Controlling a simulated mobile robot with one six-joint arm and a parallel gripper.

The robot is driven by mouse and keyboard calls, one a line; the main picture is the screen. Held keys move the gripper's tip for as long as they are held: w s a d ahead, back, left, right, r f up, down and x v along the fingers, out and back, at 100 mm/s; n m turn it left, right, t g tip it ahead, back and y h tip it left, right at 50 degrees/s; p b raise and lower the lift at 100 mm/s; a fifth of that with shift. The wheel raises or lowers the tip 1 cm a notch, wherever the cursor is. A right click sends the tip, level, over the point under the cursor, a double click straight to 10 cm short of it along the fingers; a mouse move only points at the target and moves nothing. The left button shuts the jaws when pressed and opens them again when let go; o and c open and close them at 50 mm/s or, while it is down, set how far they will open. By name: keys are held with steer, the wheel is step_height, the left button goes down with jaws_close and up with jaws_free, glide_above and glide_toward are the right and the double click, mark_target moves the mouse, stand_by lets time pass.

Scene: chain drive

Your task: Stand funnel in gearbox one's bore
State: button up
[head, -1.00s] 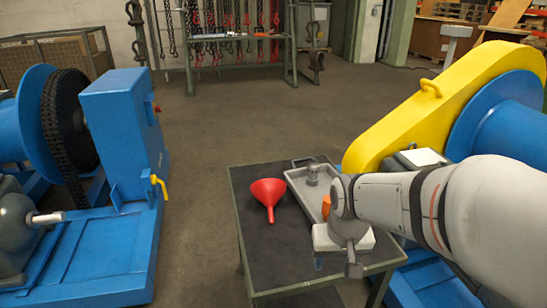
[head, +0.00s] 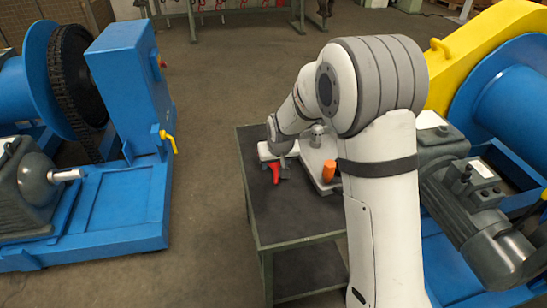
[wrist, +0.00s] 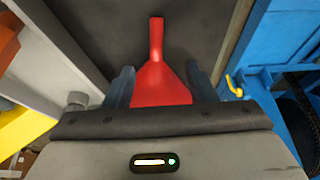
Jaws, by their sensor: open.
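The red funnel (head: 275,173) stands on the dark top of the small table, mostly hidden by my gripper (head: 277,162) in the head view. In the wrist view the funnel (wrist: 157,62) lies between the two fingers of my gripper (wrist: 161,82), its spout pointing up the picture. The fingers are open, one on each side; contact is not clear. A grey gearbox (head: 440,150) with a motor sits on the right machine; another grey housing (head: 28,190) with a shaft is at the left. I cannot tell which is gearbox one, and no bore shows clearly.
The table (head: 285,222) has free room at its front. A grey tray (head: 315,152) beside the funnel holds a grey part (head: 318,131) and an orange object (head: 328,171). A yellow chain guard (head: 468,45) rises at the right. Blue machinery (head: 125,205) stands left, across open floor.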

mark_target(273, 168)
steer(key=x, duration=0.4)
steer(key=shift+w+a+b, duration=0.1)
steer(key=shift+b, duration=0.25)
steer(key=shift+c, duration=0.3)
jaws_close()
